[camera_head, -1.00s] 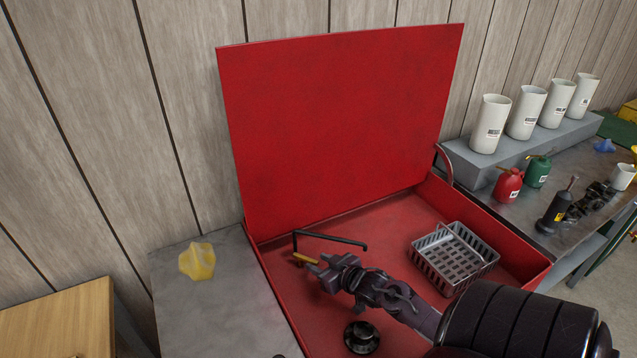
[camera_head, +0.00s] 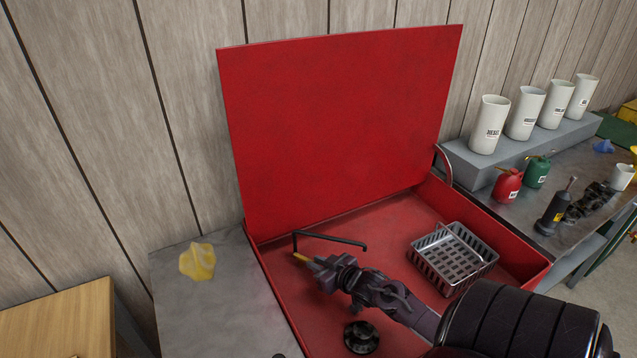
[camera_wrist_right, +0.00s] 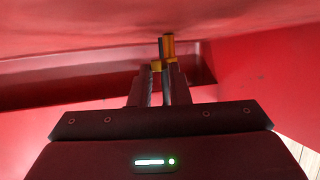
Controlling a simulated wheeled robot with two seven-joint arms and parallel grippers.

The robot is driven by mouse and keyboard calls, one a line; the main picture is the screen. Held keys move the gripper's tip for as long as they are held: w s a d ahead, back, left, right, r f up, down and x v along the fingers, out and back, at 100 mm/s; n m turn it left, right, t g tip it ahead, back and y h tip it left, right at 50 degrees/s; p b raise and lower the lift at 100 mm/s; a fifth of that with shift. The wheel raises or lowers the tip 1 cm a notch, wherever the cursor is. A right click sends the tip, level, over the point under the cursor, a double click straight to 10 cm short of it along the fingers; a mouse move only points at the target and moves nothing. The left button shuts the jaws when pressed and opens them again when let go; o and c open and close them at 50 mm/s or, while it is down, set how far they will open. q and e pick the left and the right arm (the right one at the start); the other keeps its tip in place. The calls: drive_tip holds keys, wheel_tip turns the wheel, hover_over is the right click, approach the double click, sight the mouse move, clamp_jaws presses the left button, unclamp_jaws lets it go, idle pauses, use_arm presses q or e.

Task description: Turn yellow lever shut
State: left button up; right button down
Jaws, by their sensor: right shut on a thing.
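The yellow lever (camera_head: 300,258) is a short yellow piece at the left end of a black bent pipe (camera_head: 330,239) in the red basin. In the right wrist view the yellow lever (camera_wrist_right: 168,46) stands up between the fingertips. My right gripper (camera_head: 313,264) is shut on the yellow lever, its fingers on either side of it. The fingers hide the lever's lower part. My left gripper is not in view.
The red basin (camera_head: 400,223) has its red lid (camera_head: 340,120) raised behind. A grey wire basket (camera_head: 455,258) sits at its right, and a black round part (camera_head: 361,337) lies near the front. A yellow crumpled cloth (camera_head: 198,262) lies on the grey bench at left.

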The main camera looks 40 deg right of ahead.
drive_tip(key=shift+d+r, duration=0.1)
drive_tip(key=shift+r, duration=0.05)
drive_tip(key=shift+a+r+m+h+p, duration=0.1)
drive_tip(key=shift+a+m+h+p, duration=0.2)
drive_tip(key=shift+m+h+p, duration=0.3)
drive_tip(key=shift+a+m+h+p, duration=0.25)
drive_tip(key=shift+m+h+p, duration=0.2)
drive_tip(key=shift+m+h, duration=0.15)
drive_tip(key=shift+w+a+m+g+h+p, duration=0.1)
drive_tip(key=shift+a+m+g+h+p, duration=0.35)
drive_tip(key=shift+m+h, duration=0.6)
drive_tip(key=shift+w+a+m+g+h, duration=0.1)
drive_tip(key=shift+a+m+g+h, duration=0.3)
drive_tip(key=shift+m+g+h, duration=0.45)
drive_tip(key=shift+h, duration=0.3)
drive_tip(key=c, duration=1.7)
unclamp_jaws()
drive_tip(key=o, duration=0.4)
drive_tip(key=shift+f, duration=0.25)
drive_tip(key=shift+c, duration=0.2)
